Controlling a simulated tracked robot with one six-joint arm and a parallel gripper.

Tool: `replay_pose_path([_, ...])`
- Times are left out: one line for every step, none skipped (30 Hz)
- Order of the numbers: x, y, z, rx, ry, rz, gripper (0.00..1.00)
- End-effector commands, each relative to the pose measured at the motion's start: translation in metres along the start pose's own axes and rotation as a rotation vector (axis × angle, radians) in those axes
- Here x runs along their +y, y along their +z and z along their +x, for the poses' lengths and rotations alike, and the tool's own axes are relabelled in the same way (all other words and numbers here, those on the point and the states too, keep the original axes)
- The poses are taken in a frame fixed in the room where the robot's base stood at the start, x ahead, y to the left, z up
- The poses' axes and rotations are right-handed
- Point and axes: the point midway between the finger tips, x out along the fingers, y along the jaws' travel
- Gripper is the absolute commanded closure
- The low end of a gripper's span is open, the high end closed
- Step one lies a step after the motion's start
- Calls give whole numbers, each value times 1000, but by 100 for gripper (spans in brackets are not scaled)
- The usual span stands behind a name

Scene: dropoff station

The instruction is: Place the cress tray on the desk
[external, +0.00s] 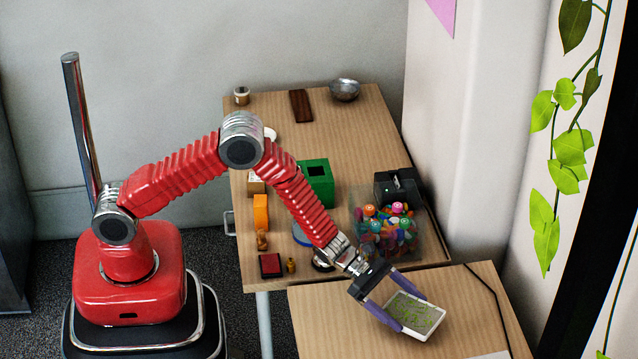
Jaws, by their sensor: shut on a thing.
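The cress tray (414,316) is a small white rectangular tray with green sprouts in it. My gripper (407,310) is shut on it, with a purple finger along each side. The tray is over the nearer wooden desk (330,320) at the lower right, slightly tilted in the view. I cannot tell whether its underside touches the desk top.
The longer wooden table (325,135) behind carries a green box (316,183), a clear container of colourful pieces (385,235), a black device (397,187), a red block (270,265) and a metal bowl (344,90). The near desk's left part is clear. White paper (490,356) lies at its front edge.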

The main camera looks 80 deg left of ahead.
Motion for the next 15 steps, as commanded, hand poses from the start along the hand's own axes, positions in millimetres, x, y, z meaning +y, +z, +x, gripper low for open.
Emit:
replay_pose_path([0,-6,2,0,0,-1,40])
replay_pose_path([0,-10,4,0,0,-2,40])
replay_pose_path([0,-14,6,1,0,-2,40])
replay_pose_path([0,-17,7,1,0,-2,40])
replay_pose_path([0,-20,8,1,0,-2,40])
replay_pose_path([0,-23,9,1,0,-1,40])
replay_pose_path([0,-24,10,1,0,0,40])
replay_pose_path([0,-25,10,0,0,0,40])
replay_pose_path([0,-25,11,0,0,0,40])
replay_pose_path([0,-25,11,0,0,0,40])
replay_pose_path([0,-25,10,-1,0,1,40])
replay_pose_path([0,-25,10,-1,0,0,40])
replay_pose_path([0,-25,10,-1,0,0,40])
replay_pose_path([0,-25,10,-1,0,0,40])
replay_pose_path([0,-25,10,0,0,0,40])
